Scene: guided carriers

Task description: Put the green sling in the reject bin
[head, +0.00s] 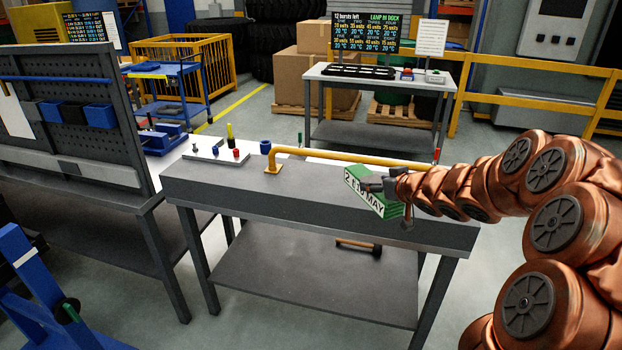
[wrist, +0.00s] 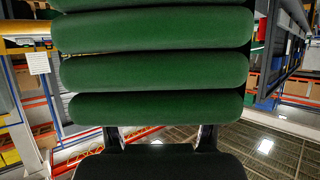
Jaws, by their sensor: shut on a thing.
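The green sling (head: 393,211) is a folded bundle with a white tag reading "2 t 30 MAY". My gripper (head: 384,186) is shut on it and holds it tilted at the right part of the grey bench, in front of the yellow rail. Whether it touches the bench cannot be told. In the wrist view the sling (wrist: 155,70) fills most of the picture as several thick green folds, with my finger parts below it. No container is clearly marked as the reject bin; I cannot tell which one it is.
The grey bench (head: 225,198) carries a yellow rail (head: 340,156) and a plate with coloured pegs (head: 215,152). A pegboard station (head: 75,110) stands left. Behind are a blue cart (head: 170,95), a yellow cage (head: 185,55) and a second table (head: 325,72). Floor shows between them.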

